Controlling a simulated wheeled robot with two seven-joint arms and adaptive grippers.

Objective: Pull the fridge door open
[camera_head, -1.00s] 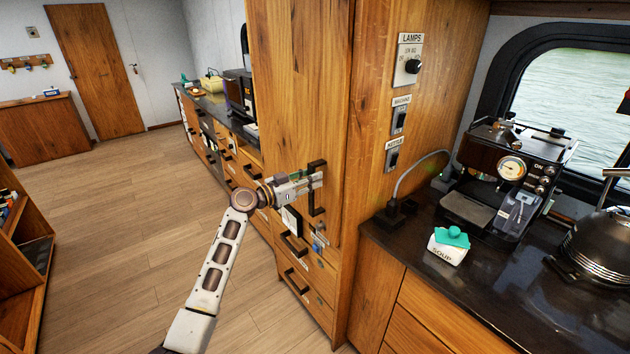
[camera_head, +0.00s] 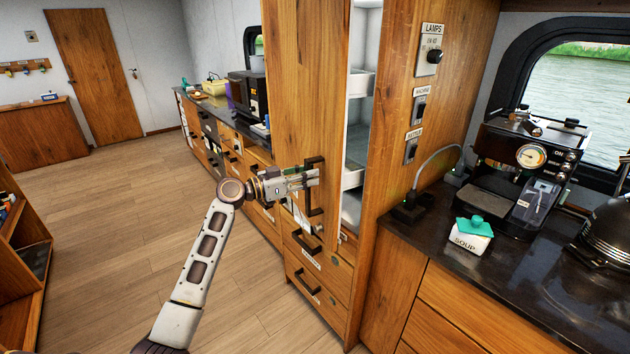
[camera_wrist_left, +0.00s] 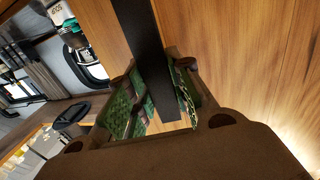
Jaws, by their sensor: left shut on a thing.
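The fridge door (camera_head: 304,85) is a tall wooden panel. It stands partly open, and a gap on its right side shows the white fridge interior (camera_head: 357,125) with shelves or bins. Its dark vertical handle (camera_head: 312,202) is on the door's lower part. My left gripper (camera_head: 312,178) is shut on this handle. In the left wrist view the dark handle bar (camera_wrist_left: 143,45) runs between the green-padded fingers of the left gripper (camera_wrist_left: 155,105), with the wooden door behind. My right gripper is not in view.
Drawers with dark handles (camera_head: 308,290) sit below the door. At right, a dark counter holds a coffee machine (camera_head: 525,165), a SOUP container (camera_head: 472,234) and a dark rounded appliance (camera_head: 607,235). The wooden floor (camera_head: 120,230) at left is clear.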

